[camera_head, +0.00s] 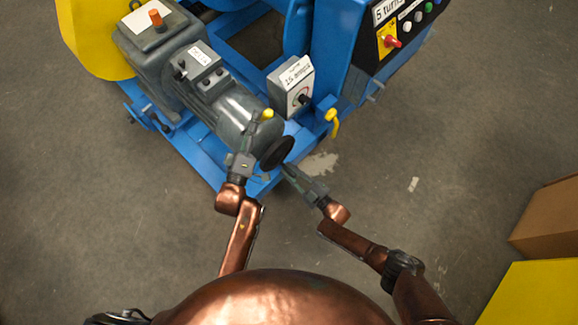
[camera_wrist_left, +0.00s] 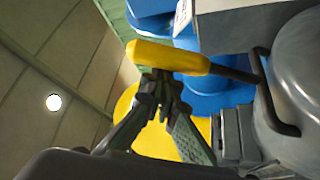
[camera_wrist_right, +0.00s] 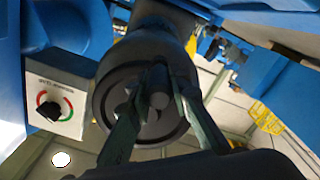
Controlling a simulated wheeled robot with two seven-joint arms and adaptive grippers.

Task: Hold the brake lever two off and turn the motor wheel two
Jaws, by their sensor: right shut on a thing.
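The brake lever (camera_head: 267,114) has a yellow handle and stands beside the grey motor. In the left wrist view its handle (camera_wrist_left: 165,57) lies across, just beyond my left fingertips. My left gripper (camera_head: 257,128) is at the handle, its fingertips close together (camera_wrist_left: 161,82). I cannot tell whether they grip it or only touch it. The motor wheel (camera_head: 277,152) is a black disc on the motor's near end; it fills the middle of the right wrist view (camera_wrist_right: 112,100). My right gripper (camera_head: 288,168) is shut on the wheel's knob (camera_wrist_right: 158,100), one finger each side.
The grey motor (camera_head: 235,108) sits on a blue frame (camera_head: 200,152). A dial box (camera_head: 291,86) and another yellow handle (camera_head: 332,118) stand right of the wheel. A blue control cabinet (camera_head: 340,50) is behind. A cardboard box (camera_head: 548,220) lies far right. Floor between is clear.

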